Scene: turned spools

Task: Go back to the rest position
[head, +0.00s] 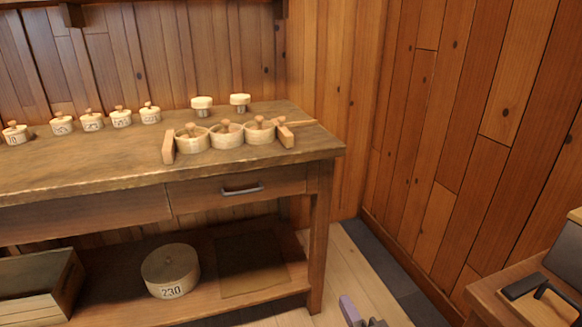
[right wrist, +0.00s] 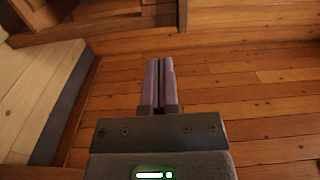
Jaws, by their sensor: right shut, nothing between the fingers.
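My right gripper (right wrist: 160,85) shows in the right wrist view with its two purple-grey fingers together and nothing between them. It points over bare wooden boards. In the head view the right gripper (head: 350,310) shows only in part at the bottom edge, low in front of the workbench and apart from it. My left gripper is in neither view.
A wooden workbench (head: 95,170) holds several labelled lidded pots, a rack of three round cups (head: 227,134) and two pale knobs. A drum marked 230 (head: 170,270) and a box (head: 40,287) sit on its lower shelf. Another wooden surface (head: 510,290) stands at right.

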